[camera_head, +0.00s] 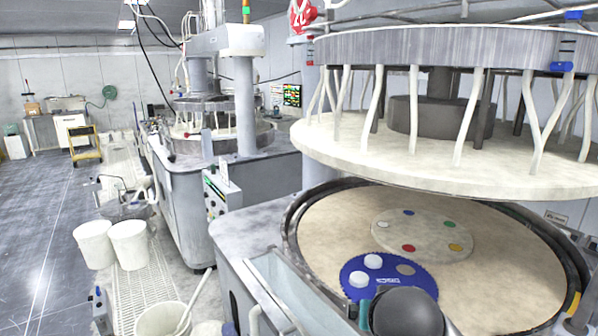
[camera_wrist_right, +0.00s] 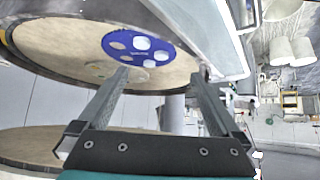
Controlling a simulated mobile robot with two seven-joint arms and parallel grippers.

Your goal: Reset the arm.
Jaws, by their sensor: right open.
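My right gripper (camera_wrist_right: 160,77) shows in the right wrist view, its two grey fingers spread wide with nothing between them. Beyond the fingertips is the beige platen (camera_wrist_right: 65,45), with a blue toothed disc (camera_wrist_right: 112,42) on it. In the head view the disc (camera_head: 385,284) lies on the near part of the platen (camera_head: 500,290). White round pieces (camera_head: 373,261) sit on the disc, and a beige round opening shows beside them. A dark rounded link of my right arm (camera_head: 405,314) covers the platen's near edge. My left gripper is in neither view.
A large upper plate (camera_head: 440,160) hangs over the platen, leaving a limited gap. A pale centre plate (camera_head: 422,235) with several coloured dots lies mid-platen. A second machine (camera_head: 185,200) stands behind left. White buckets (camera_head: 94,245) stand on the floor; open floor lies far left.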

